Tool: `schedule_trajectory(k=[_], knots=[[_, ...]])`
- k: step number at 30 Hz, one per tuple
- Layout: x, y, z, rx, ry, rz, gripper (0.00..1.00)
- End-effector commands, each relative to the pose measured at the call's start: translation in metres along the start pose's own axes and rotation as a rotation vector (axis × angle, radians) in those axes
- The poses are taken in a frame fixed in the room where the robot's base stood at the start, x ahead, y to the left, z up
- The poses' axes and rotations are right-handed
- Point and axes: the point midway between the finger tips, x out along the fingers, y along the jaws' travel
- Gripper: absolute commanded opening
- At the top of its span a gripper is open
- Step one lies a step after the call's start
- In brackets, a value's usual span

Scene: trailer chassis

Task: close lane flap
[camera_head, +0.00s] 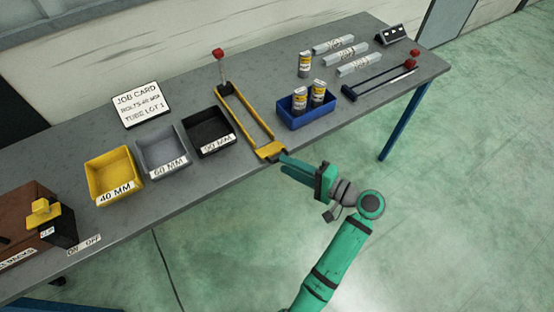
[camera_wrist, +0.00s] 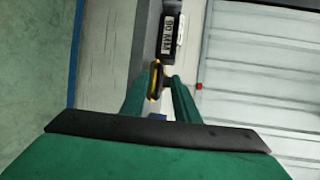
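A yellow lane frame (camera_head: 240,113) lies across the bench, with two long rails and a red-knobbed post (camera_head: 219,54) at its back end. A wider yellow plate (camera_head: 270,150) sits at its front end by the bench edge; I cannot tell for sure whether this is the flap. My gripper (camera_head: 284,158) reaches in from the front right, its tips at or touching this plate. In the wrist view my gripper (camera_wrist: 163,82) has a dark piece with a yellow edge (camera_wrist: 154,82) at its fingertips. Whether the fingers grip it is unclear.
Yellow (camera_head: 112,175), grey (camera_head: 162,152) and black (camera_head: 208,132) bins stand left of the lane. A blue bin (camera_head: 306,112) with cans stands to its right. A dark lane with a red knob (camera_head: 410,63) lies far right. Floor in front is clear.

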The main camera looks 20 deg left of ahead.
Motion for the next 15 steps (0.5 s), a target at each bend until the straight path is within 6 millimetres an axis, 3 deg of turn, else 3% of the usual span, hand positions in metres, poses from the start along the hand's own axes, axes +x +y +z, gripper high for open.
schedule_trajectory(k=[6, 15], knots=[[0.033, 0.001, 0.000, 0.000, -0.002, 0.001, 0.28], [0.049, 0.000, 0.000, 0.000, 0.001, 0.000, 0.28]])
